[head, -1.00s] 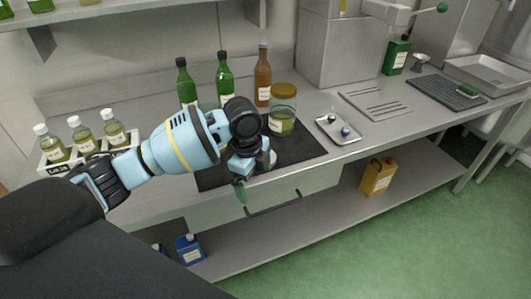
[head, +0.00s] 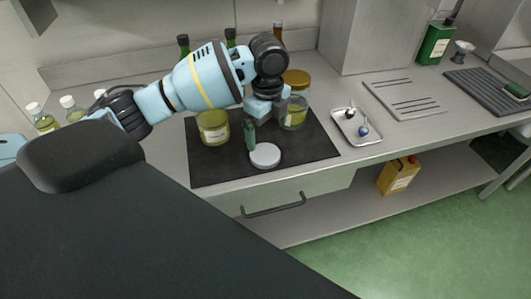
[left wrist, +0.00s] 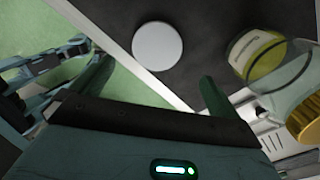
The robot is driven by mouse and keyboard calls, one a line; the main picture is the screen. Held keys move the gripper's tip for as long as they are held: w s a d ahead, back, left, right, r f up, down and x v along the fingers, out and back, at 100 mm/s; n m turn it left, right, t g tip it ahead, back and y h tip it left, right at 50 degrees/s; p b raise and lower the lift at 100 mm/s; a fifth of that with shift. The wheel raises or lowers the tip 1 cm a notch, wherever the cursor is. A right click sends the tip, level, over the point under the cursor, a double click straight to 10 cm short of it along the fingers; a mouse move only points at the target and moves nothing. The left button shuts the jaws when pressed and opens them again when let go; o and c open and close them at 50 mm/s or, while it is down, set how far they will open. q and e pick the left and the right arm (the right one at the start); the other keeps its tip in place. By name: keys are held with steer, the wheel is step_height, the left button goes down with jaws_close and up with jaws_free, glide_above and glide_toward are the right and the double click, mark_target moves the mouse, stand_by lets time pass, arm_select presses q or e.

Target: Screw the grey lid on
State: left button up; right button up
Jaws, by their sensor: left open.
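The grey lid (head: 265,155) lies flat on the dark mat (head: 218,168), near its front edge. It also shows in the left wrist view (left wrist: 158,44). A squat glass jar (head: 213,127) with yellow-green contents and a pale label stands on the mat behind and left of the lid; I see no lid on it.
A taller jar with a gold lid (head: 294,108) stands just right of my left gripper, with several bottles behind. A small metal tray (head: 357,126) lies right of the mat. Small bottles (head: 68,108) stand at left. The mat's front right is clear.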

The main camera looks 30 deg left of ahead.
mark_target(265, 153)
arm_select(q)
steer(key=shift+f, duration=1.3)
arm_select(e)
steer(key=shift+w, duration=0.2)
arm_select(q)
steer(key=shift+s+a+f, duration=0.1)
steer(key=shift+s+f, duration=0.05)
steer(key=shift+f, duration=1.15)
steer(key=shift+s+a+f, duration=0.1)
steer(key=shift+f, duration=1.2)
arm_select(e)
steer(key=shift+d, duration=0.1)
arm_select(q)
steer(key=shift+c, duration=0.4)
steer(key=c, duration=0.9)
arm_select(e)
steer(key=shift+w+r, duration=0.1)
arm_select(q)
steer(key=shift+r, duration=0.1)
